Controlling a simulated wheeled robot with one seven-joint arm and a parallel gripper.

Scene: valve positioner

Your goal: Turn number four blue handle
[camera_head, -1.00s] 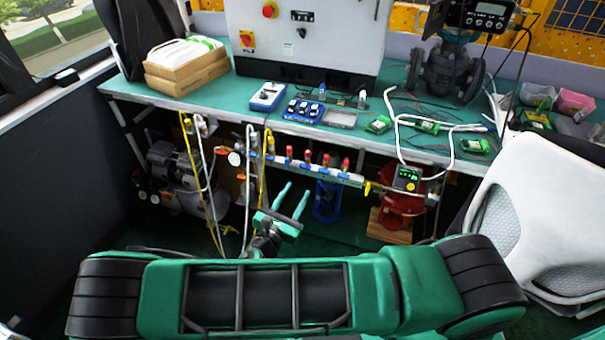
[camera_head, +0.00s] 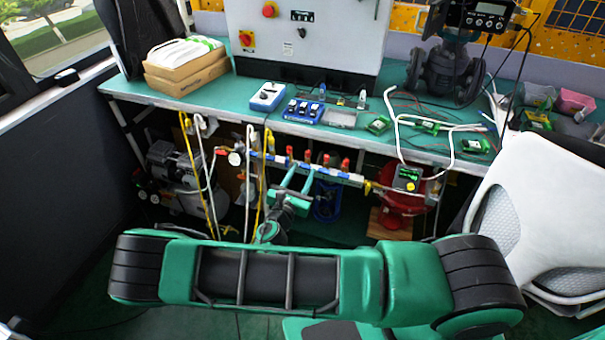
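A horizontal pipe manifold (camera_head: 348,177) with blue and silver parts runs below the front edge of the bench. Several red-topped valve fittings (camera_head: 345,165) stand up along it. Small blue parts show along the pipe, but I cannot make out separate numbered blue handles at this size. My gripper (camera_head: 301,170) is open and empty, its two green fingers apart and pointing up and away from me. The fingertips overlap the middle of the manifold in the picture and hide part of it. I cannot tell whether they touch it.
The green bench (camera_head: 220,100) overhangs the manifold. Yellow and white hoses (camera_head: 248,185) hang to the left of my gripper. A red device (camera_head: 403,198) stands to the right, with a white chair (camera_head: 510,220) nearer. A compressor (camera_head: 172,165) sits under the bench at left.

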